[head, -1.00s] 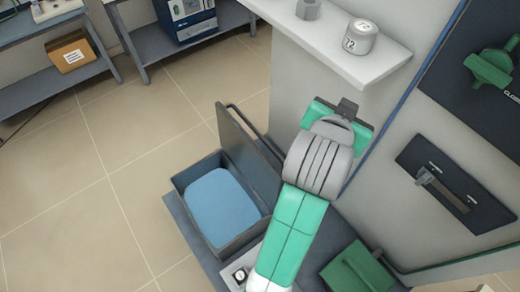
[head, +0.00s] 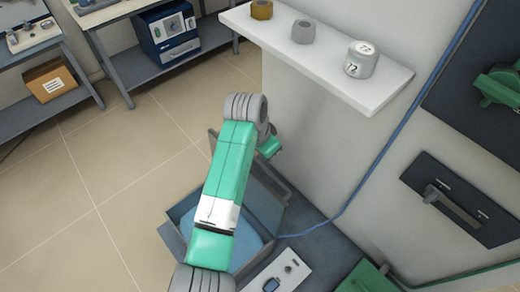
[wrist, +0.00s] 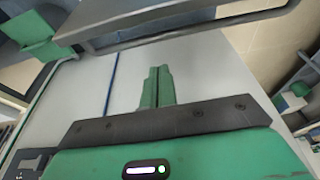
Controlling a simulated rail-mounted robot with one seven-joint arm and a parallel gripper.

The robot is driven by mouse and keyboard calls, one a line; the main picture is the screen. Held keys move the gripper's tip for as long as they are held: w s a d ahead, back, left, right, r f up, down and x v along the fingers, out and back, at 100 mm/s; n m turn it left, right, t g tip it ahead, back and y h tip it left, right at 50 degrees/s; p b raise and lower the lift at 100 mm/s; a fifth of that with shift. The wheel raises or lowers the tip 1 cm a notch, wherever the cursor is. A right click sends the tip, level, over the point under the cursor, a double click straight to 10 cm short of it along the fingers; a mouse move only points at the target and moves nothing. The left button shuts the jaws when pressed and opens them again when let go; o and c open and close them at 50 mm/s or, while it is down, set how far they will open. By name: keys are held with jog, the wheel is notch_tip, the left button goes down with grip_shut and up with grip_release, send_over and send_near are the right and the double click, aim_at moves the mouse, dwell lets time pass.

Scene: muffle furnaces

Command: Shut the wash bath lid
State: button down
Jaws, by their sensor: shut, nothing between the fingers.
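The wash bath (head: 172,238) is a grey box with blue liquid in it, low in the head view. Its lid (head: 268,207) stands raised along the bath's right side, partly hidden by my arm. In the wrist view the lid (wrist: 150,14) is a dark panel across the top, with a bar-shaped handle (wrist: 200,36) along its edge. My gripper (head: 270,147) is near the raised lid in the head view, partly hidden behind my wrist. In the wrist view its green fingers (wrist: 157,72) are together, empty, and appear just below the handle bar. I cannot tell whether they touch it.
A white wall shelf (head: 335,75) holds a labelled pot (head: 361,60) and two small nuts. A blue hose (head: 345,205) runs down the wall. A small panel (head: 278,275) lies in front of the bath. The tiled floor to the left is clear.

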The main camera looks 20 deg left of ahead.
aim_at(264, 169)
jog(key=f, duration=0.3)
jog(key=s+f+b, duration=0.1)
jog(key=f, duration=0.1)
jog(key=shift+s+a, duration=0.1)
jog(key=shift+a, duration=0.3)
jog(key=shift+s+a, duration=0.25)
jog(key=shift+s, duration=0.25)
jog(key=shift+r, duration=0.1)
